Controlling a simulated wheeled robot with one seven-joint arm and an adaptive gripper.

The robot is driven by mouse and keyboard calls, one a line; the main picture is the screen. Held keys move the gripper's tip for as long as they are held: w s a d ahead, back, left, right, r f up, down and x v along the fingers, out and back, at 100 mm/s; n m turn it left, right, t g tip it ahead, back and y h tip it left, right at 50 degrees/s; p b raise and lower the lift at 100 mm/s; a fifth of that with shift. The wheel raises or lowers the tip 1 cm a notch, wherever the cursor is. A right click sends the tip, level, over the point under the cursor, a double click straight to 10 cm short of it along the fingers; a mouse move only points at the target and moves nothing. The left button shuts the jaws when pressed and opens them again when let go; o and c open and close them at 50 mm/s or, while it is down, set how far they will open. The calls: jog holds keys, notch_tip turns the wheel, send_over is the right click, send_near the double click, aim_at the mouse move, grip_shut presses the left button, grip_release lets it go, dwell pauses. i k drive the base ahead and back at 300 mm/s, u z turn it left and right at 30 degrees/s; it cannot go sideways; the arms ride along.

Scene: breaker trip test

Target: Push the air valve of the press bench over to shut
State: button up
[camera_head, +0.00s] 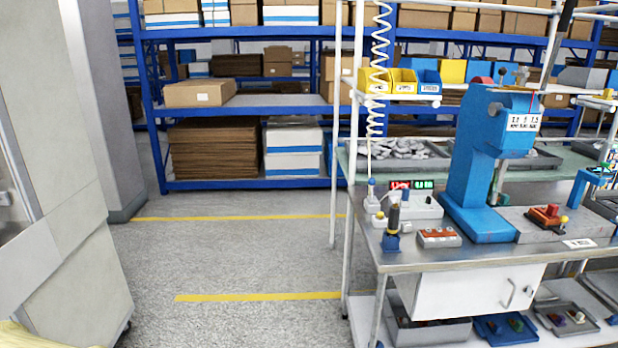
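The press bench (470,262) stands at the right, a metal-topped table with a blue press (474,165) on it. At its left end a white coiled hose (378,75) hangs down toward a small blue-and-white fitting (371,203). Beside that, near the front left corner, a small blue body (391,243) has an upright black and yellowish part (393,216). I cannot tell which of these is the air valve, nor whether it is open or shut. My gripper is not in view.
A grey box with lit displays (410,205) and a block with red buttons (438,238) sit nearby on the bench. A white frame post (350,240) rises at the bench's left end. Open grey floor (220,262) lies left of it, with a pale cabinet (65,200) farther left.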

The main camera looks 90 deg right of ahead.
aim_at(372, 180)
jog(key=z, duration=1.75)
